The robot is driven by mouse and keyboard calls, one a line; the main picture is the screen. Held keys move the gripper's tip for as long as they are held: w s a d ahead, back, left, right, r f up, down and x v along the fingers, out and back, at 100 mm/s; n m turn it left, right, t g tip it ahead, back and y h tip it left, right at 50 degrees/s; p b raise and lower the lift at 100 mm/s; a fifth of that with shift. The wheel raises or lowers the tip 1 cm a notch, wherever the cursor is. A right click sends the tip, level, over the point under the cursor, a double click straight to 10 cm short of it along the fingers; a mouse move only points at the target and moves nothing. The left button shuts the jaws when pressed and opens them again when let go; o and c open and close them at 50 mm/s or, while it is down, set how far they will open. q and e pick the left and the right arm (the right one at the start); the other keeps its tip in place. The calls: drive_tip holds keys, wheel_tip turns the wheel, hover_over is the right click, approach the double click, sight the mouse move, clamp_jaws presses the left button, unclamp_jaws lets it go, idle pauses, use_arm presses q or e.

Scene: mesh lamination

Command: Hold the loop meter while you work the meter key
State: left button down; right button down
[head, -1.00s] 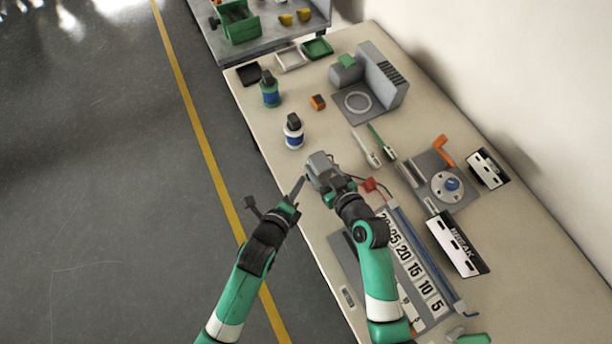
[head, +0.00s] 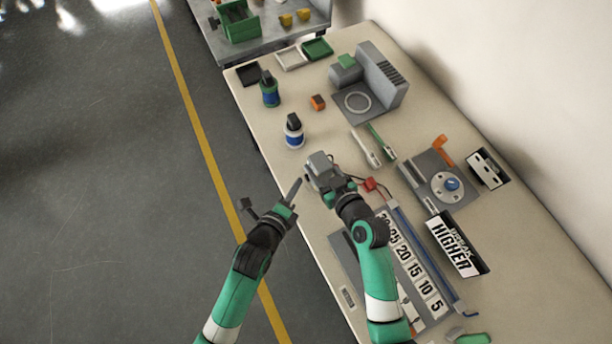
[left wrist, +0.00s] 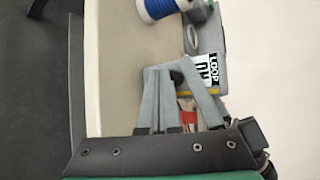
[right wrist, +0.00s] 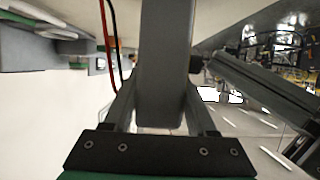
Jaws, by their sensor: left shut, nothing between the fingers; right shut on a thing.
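The loop meter (head: 320,164) is a small grey box above the bench's left edge. My right gripper (head: 328,186) is shut on it; the grey body (right wrist: 165,65) fills the space between the fingers in the right wrist view. A dark knob, seemingly the meter key (right wrist: 196,62), sticks out from its side there. My left gripper (head: 296,189) is shut and empty, a little left of the meter and apart from it. In the left wrist view the meter's white face (left wrist: 205,72) reads LOOP, with its reading partly hidden.
Red and black leads (right wrist: 113,50) run from the meter.

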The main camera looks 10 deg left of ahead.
use_arm(q)
drive_tip(key=shift+s+a, duration=0.1)
drive_tip(key=shift+a, duration=0.1)
drive_tip(key=shift+a, duration=0.1)
drive_tip(key=s+a, duration=0.1)
drive_tip(key=a, duration=0.1)
drive_tip(key=s+a, duration=0.1)
drive_tip(key=a, duration=0.1)
drive_tip(key=shift+s, duration=0.4)
idle(0.5)
use_arm(e)
drive_tip(key=shift+c, duration=0.6)
unclamp_jaws()
drive_tip(key=shift+s, duration=0.1)
